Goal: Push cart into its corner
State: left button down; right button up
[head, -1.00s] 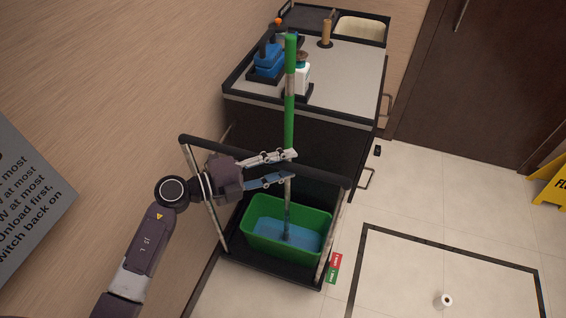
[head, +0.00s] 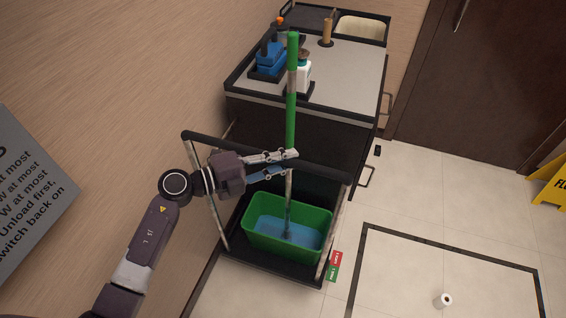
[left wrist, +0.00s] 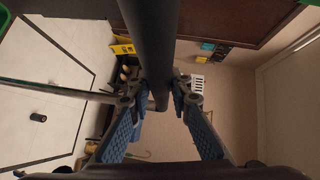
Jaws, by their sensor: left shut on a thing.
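The cart has a black push bar (head: 325,173) on two posts, a grey top (head: 345,72) and a low black deck (head: 268,268). A green bucket (head: 258,246) with blue inside stands on the deck, and a mop with a green handle (head: 291,110) stands upright in it. My left gripper (head: 291,163) is at the push bar, its fingertips beside the mop pole. In the left wrist view the dark bar (left wrist: 152,50) runs between the fingers (left wrist: 158,115), which are shut on it. My right gripper is not in view.
A wooden wall runs close along the cart's left side. A black outline (head: 450,247) marks the floor at right, with a white roll (head: 443,300) inside. A red and green tag (head: 334,267) lies beside the deck. A yellow sign (head: 549,187) stands far right, near a dark door (head: 490,90).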

pick_arm(q)
jog(key=w, duration=0.2)
jog(key=w+d, duration=0.1)
jog(key=w, duration=0.1)
jog(key=shift+w+d+r, duration=0.1)
jog(key=shift+w+r, duration=0.05)
jog(key=shift+r, duration=0.05)
jog(key=c, duration=2.1)
grip_release()
jog(key=o, duration=0.4)
jog(key=shift+f, duration=0.1)
jog(key=shift+c, duration=0.2)
jog(key=v, duration=1.2)
